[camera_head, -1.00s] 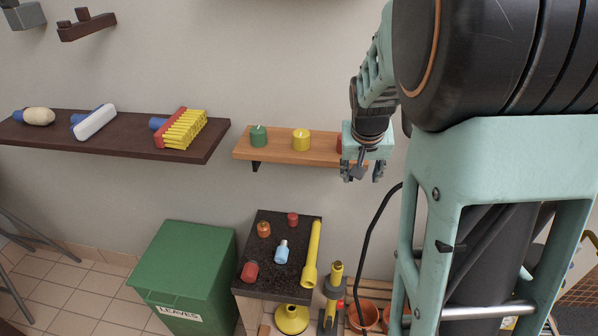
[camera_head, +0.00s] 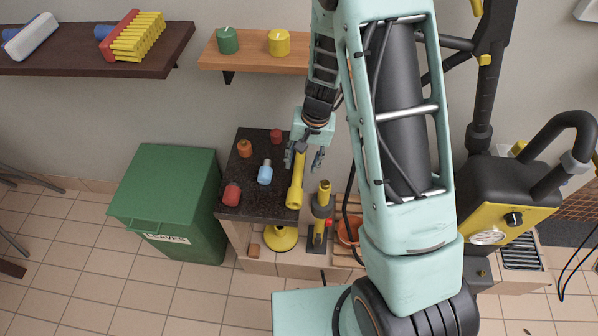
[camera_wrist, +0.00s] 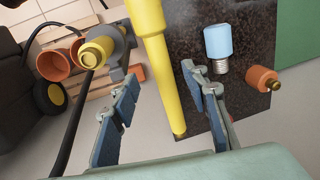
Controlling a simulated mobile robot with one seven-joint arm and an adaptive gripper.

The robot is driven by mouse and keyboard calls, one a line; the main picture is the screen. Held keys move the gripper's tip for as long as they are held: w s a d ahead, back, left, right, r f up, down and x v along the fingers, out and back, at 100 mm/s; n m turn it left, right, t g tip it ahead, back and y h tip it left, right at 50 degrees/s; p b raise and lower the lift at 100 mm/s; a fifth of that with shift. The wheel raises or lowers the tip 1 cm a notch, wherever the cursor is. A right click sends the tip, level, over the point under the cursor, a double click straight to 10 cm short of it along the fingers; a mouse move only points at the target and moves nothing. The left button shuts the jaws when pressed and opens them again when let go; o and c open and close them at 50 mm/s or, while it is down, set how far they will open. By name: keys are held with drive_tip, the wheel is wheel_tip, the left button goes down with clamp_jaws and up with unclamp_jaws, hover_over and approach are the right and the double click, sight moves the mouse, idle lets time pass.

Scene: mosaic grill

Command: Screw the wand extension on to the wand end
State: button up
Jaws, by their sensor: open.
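The wand extension, a long yellow tube with a wider near end (camera_head: 295,196), lies along the right edge of the dark counter top. In the wrist view the tube (camera_wrist: 162,75) runs between my open fingers. My gripper (camera_head: 303,160) is open above the tube and touches nothing that I can make out; it also shows in the wrist view (camera_wrist: 162,78). In the head view my gripper partly hides the tube's far part. The likely wand end, a yellow upright piece in a grey holder (camera_head: 322,198), stands just right of the counter; it also shows in the wrist view (camera_wrist: 97,50).
On the counter top (camera_head: 250,207) are a blue-white bulb-like piece (camera_head: 265,173), an orange piece (camera_head: 244,149) and two red pieces. A green bin (camera_head: 165,190) stands left. Terracotta pots (camera_wrist: 52,64) are near the holder. A wooden shelf (camera_head: 255,58) hangs behind.

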sight(298, 174)
drive_tip(key=shift+a+f+b, duration=0.15)
drive_tip(key=shift+f, duration=0.75)
drive_tip(key=shift+a+f+b, duration=0.15)
drive_tip(key=shift+a+f, duration=0.05)
drive_tip(key=shift+f, duration=0.7)
drive_tip(key=shift+a+f+b, duration=0.15)
drive_tip(key=shift+f, duration=0.75)
drive_tip(key=shift+c, duration=0.7)
clamp_jaws()
